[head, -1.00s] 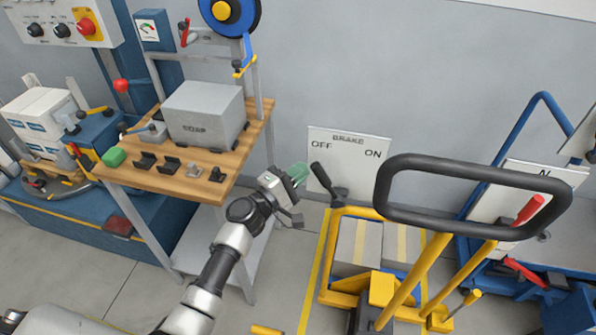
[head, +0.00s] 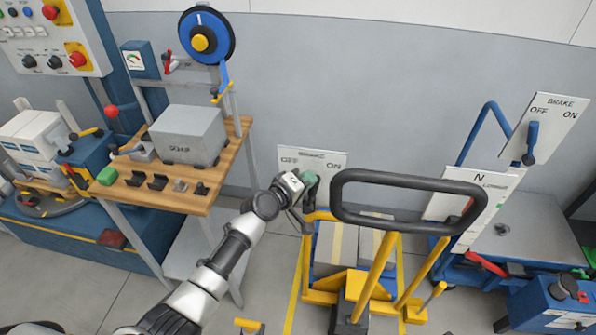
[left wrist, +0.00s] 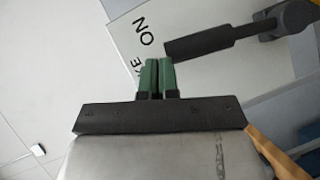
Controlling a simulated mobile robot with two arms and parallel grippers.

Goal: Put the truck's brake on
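The truck's white brake panel (head: 330,163), marked OFF and ON, stands behind the yellow truck (head: 320,298). In the head view my left gripper (head: 308,179) is in front of this panel and hides much of its lever. In the left wrist view the green fingers (left wrist: 157,76) are together with only a thin gap and nothing seen between them. The dark lever (left wrist: 210,44) is just right of the fingertips, apart in the picture. Its grip end lies near the ON lettering; I cannot tell its setting. My right gripper is not in view.
The truck's black loop handle (head: 408,178) rises right of my left gripper. A wooden bench (head: 215,183) with a grey box (head: 188,135) stands at left. Another BRAKE panel (head: 545,128) with a blue lever (head: 531,142) is at the right.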

